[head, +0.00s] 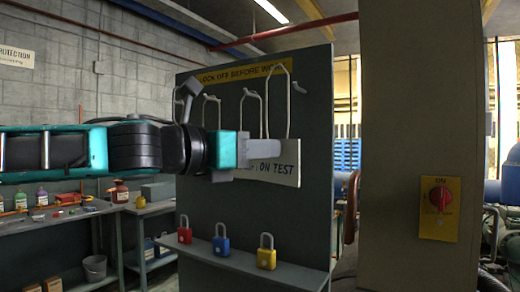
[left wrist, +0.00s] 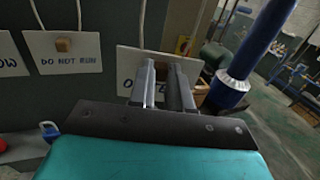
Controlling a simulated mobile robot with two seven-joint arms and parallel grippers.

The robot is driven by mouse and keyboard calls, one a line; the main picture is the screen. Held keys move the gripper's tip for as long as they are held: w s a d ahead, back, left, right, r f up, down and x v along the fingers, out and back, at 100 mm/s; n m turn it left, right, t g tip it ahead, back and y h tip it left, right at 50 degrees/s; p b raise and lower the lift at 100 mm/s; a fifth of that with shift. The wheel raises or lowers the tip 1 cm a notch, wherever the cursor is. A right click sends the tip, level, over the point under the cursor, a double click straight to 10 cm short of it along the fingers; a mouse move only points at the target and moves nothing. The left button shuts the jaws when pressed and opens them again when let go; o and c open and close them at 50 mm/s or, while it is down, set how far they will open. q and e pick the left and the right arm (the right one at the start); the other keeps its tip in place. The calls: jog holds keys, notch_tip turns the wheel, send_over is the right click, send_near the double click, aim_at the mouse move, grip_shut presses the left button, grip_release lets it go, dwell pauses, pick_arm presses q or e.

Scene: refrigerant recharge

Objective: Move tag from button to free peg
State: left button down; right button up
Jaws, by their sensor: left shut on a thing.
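The white tag lettered "...ON TEST" (head: 285,174) is in front of the dark board, with a tall pale wire loop (head: 289,98) rising from it. My left gripper (head: 262,149) is shut on the tag's upper part and covers some lettering. In the left wrist view the fingers (left wrist: 166,84) reach onto the tag (left wrist: 128,66). A pale peg (head: 299,88) shows beside the loop; I cannot tell whether the loop hangs on it. Another white tag, "DO NOT RUN" (left wrist: 68,66), hangs on the board with a small wooden button on it.
The board (head: 235,212) has a yellow banner above and a shelf (head: 215,250) below. Red (head: 184,236), blue (head: 221,246) and yellow (head: 266,258) padlocks stand along it. A pillar with a red switch (head: 440,197) is at right. More wire loops (head: 242,108) hang left of the tag.

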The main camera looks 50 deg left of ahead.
pick_arm(q)
jog(key=shift+w+a+f, duration=0.1)
jog(key=shift+w+a, duration=0.1)
jog(key=shift+w, duration=0.4)
jog(key=shift+w+a, duration=0.2)
jog(key=shift+w, duration=0.4)
jog(key=w+a+f, duration=0.1)
jog(key=w+a, duration=0.1)
jog(key=w, duration=0.5)
jog(key=shift+w+a, duration=0.2)
jog(key=c, duration=1)
grip_release()
